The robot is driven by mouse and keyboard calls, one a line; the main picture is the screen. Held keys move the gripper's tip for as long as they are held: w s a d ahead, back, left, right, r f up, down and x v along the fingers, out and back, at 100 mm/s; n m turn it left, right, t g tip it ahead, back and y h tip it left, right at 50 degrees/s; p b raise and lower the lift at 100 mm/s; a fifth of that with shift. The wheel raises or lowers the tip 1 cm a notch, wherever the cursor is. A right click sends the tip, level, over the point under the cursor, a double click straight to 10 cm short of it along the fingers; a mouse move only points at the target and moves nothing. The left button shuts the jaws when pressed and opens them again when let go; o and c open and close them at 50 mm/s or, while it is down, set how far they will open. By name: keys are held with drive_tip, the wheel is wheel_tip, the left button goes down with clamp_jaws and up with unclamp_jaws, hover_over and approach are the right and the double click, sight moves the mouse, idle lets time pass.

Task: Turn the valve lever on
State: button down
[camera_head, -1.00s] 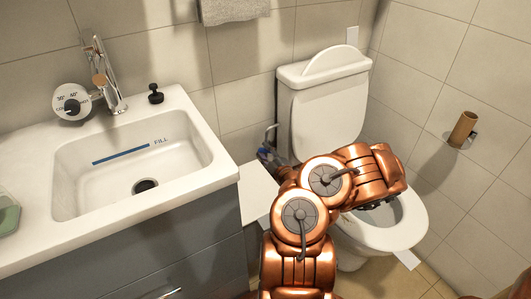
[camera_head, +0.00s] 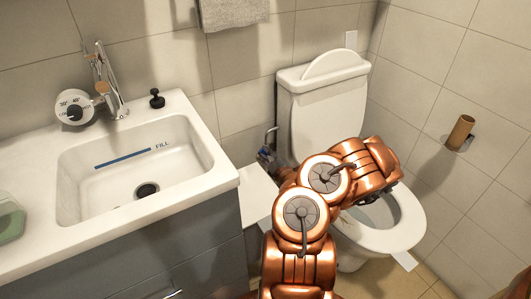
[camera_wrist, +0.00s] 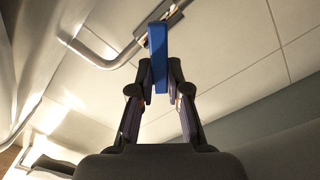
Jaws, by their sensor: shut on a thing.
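The blue valve lever (camera_wrist: 158,55) stands long and upright in the wrist view. Its upper end is near a metal pipe and fitting (camera_wrist: 172,14). My gripper (camera_wrist: 160,82) is shut on the lever's lower part, with one dark finger on each side. In the head view, the metal pipe (camera_head: 271,132) rises at the wall just left of the toilet tank. A small dark and bluish patch below it is where my gripper meets the valve; the details are too small to tell there. My copper arm hides part of that area.
The toilet (camera_head: 325,110) stands right of the valve, close to my arm. The sink counter (camera_head: 215,170) and grey cabinet (camera_head: 195,240) are at left. A paper roll holder (camera_head: 461,131) is on the right wall. The gap between cabinet and toilet is narrow.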

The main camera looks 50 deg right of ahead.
sight(267, 142)
drive_tip(key=shift+s+d+r+m+p, duration=0.2)
drive_tip(key=shift+d+m+p, duration=0.45)
drive_tip(key=shift+m, duration=1)
drive_tip(key=shift+s+d+r+m+p, duration=0.1)
drive_tip(key=shift+d+r+m+p, duration=0.15)
drive_tip(key=shift+m+p, duration=1.05)
drive_tip(key=shift+s+d+r+m+p, duration=0.2)
drive_tip(key=shift+d+m+p, duration=0.25)
drive_tip(key=shift+m, duration=1.5)
drive_tip(key=shift+d, duration=0.1)
drive_tip(key=c, duration=1.1)
unclamp_jaws()
drive_tip(key=shift+v, duration=6)
drive_tip(key=shift+r, duration=0.1)
